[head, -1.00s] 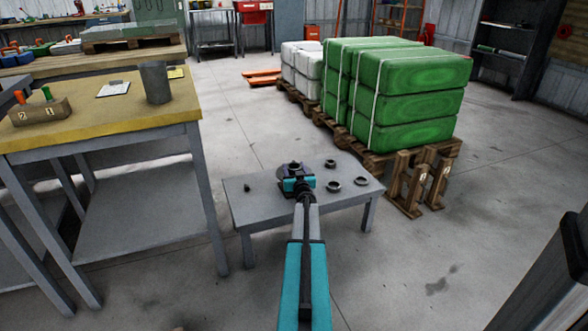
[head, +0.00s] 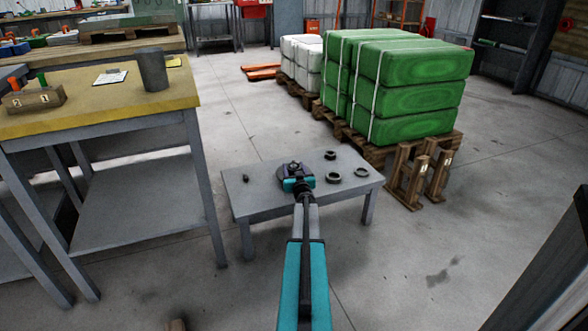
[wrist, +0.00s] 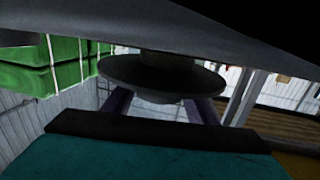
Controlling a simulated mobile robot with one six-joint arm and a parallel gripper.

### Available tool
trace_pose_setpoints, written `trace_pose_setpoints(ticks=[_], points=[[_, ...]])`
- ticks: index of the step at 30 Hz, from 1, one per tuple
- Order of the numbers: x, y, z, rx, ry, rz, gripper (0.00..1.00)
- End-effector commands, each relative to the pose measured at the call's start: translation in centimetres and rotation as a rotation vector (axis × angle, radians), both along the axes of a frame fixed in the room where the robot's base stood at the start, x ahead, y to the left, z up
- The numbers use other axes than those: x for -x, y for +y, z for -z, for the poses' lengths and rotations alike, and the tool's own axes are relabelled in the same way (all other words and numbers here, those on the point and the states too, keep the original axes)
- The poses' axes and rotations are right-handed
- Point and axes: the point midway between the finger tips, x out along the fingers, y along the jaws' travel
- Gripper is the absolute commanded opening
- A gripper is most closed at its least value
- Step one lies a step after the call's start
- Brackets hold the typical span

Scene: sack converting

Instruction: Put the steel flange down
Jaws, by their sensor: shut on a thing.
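My gripper (head: 296,169) is over the low grey table (head: 260,203), shut on the steel flange. In the wrist view the flange (wrist: 150,80) is a dark round disc with a narrower hub, between my two purple fingers. That view seems upside down, with a dark grey surface along its top that the hub meets or nearly meets; I cannot tell whether they touch. In the head view the flange is small, dark and partly hidden by my gripper. Three dark rings, one at the back (head: 330,155), one in front (head: 333,177) and one at the right (head: 361,173), lie right of my gripper.
A small dark part (head: 245,178) stands at the table's left end. A yellow-topped bench (head: 110,107) is at the left. Green sacks (head: 415,95) on a pallet and wooden trestles (head: 417,180) are at the right. Table top left of my gripper is mostly clear.

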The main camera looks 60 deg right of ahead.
Motion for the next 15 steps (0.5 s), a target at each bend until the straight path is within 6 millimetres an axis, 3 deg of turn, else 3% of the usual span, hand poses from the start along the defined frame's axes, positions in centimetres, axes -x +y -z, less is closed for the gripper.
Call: trace_pose_setpoints(ticks=[10, 11, 13, 15], points=[[-0.09, 0.02, 0.02, 0.004, -0.004, -0.003, 0.00], [-0.03, 0.03, 0.38, 0.000, 0.001, 0.000, 0.57], [-0.03, 0.03, 0.37, 0.000, 0.001, 0.000, 0.69], [-0.03, 0.03, 0.36, 0.000, 0.001, 0.000, 0.71]])
